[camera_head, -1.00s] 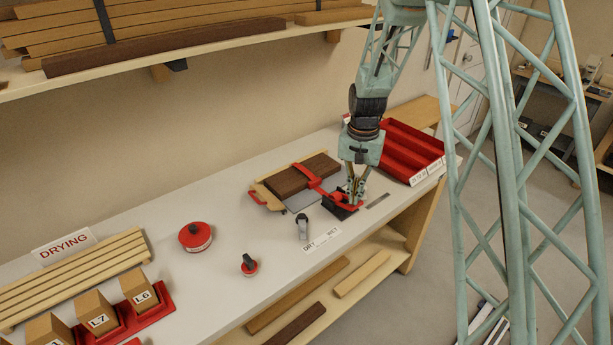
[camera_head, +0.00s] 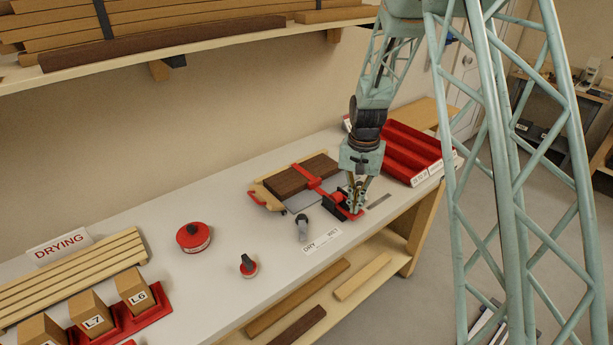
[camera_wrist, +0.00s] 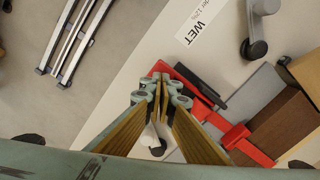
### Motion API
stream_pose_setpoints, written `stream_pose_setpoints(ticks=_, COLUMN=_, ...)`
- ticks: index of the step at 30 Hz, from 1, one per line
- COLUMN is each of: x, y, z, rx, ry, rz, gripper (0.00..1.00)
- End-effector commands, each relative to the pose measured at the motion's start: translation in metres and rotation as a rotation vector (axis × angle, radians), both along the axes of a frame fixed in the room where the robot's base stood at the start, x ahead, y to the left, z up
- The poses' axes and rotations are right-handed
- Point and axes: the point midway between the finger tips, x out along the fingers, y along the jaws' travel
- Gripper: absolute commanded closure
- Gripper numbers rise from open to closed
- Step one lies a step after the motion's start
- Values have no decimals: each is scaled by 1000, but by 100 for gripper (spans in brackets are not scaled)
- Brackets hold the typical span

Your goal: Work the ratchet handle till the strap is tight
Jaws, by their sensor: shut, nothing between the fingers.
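The red strap (camera_head: 308,177) runs from the ratchet over a dark brown wood block (camera_head: 290,180) on a pale wooden board. In the wrist view the strap (camera_wrist: 248,148) crosses the brown block (camera_wrist: 285,125). The gripper partly hides the ratchet in the head view.
A red sectioned tray (camera_head: 415,150) stands to the right of the ratchet. A grey-handled tool (camera_head: 302,226) and a DRY/WET label (camera_head: 322,241) lie in front.

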Motion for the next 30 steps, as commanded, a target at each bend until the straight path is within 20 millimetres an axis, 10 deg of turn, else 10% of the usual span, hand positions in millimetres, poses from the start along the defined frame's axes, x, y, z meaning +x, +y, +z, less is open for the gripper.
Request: stream_pose_setpoints(ticks=30, x=7, y=5, z=68, rx=0, ry=-1, rz=0, gripper=100)
